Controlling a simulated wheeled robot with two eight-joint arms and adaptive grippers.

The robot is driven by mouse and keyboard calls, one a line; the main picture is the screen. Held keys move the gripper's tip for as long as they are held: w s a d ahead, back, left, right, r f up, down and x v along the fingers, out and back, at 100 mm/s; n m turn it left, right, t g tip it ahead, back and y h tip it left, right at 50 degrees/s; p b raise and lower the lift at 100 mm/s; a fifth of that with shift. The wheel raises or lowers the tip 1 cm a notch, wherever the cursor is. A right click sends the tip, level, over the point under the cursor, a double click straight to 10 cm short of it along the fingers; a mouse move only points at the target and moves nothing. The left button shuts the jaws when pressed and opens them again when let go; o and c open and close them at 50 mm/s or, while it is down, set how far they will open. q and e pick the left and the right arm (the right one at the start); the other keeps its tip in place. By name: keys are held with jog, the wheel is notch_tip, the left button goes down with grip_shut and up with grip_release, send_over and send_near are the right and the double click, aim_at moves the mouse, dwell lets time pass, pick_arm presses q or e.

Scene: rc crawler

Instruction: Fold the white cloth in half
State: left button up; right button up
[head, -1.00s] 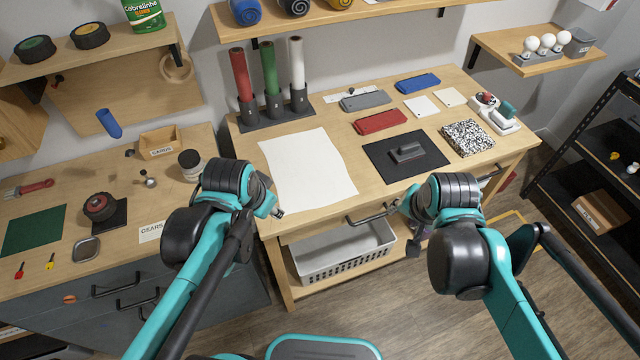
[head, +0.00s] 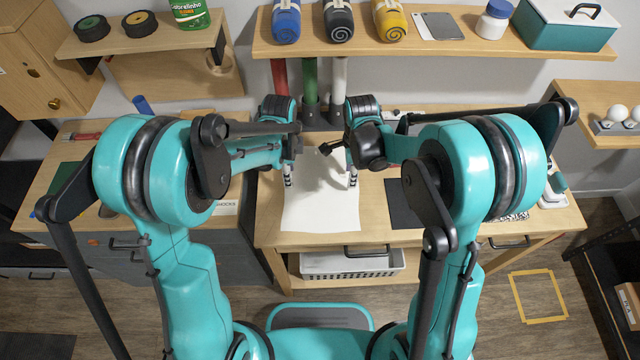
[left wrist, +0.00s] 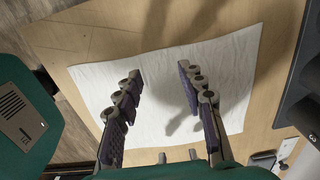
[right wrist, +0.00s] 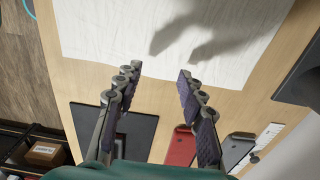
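The white cloth (head: 318,213) lies flat and spread out on the wooden workbench in the head view. It also shows in the left wrist view (left wrist: 238,70) and the right wrist view (right wrist: 115,28). My left gripper (head: 288,180) is over the cloth's left side in the head view. In the left wrist view its fingers (left wrist: 160,76) are apart with only cloth behind them. My right gripper (head: 352,180) is by the cloth's right edge. In the right wrist view its fingers (right wrist: 158,74) are apart and empty, near that edge. I cannot tell whether the fingertips touch the cloth.
Red, green and white rolls (head: 310,85) stand upright behind the cloth. A dark mat (right wrist: 80,130), a red case (right wrist: 181,148) and a grey case (right wrist: 236,150) lie to the cloth's right. A shelf (head: 420,45) hangs above the bench back. A grey basket (head: 350,264) sits below.

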pick_arm(q)
notch_tip(320, 180, down, 2)
jog(key=shift+f, duration=0.25)
pick_arm(e)
notch_tip(320, 180, down, 3)
jog(key=shift+r, duration=0.2)
pick_arm(q)
jog(key=shift+f, duration=0.55)
pick_arm(e)
jog(key=shift+f, duration=0.55)
pick_arm(q)
jog(key=shift+f, duration=0.2)
pick_arm(e)
jog(key=shift+f, duration=0.2)
pick_arm(q)
jog(key=c, duration=0.6)
pick_arm(e)
jog(key=c, duration=0.6)
pick_arm(q)
grip_shut()
pick_arm(e)
grip_shut()
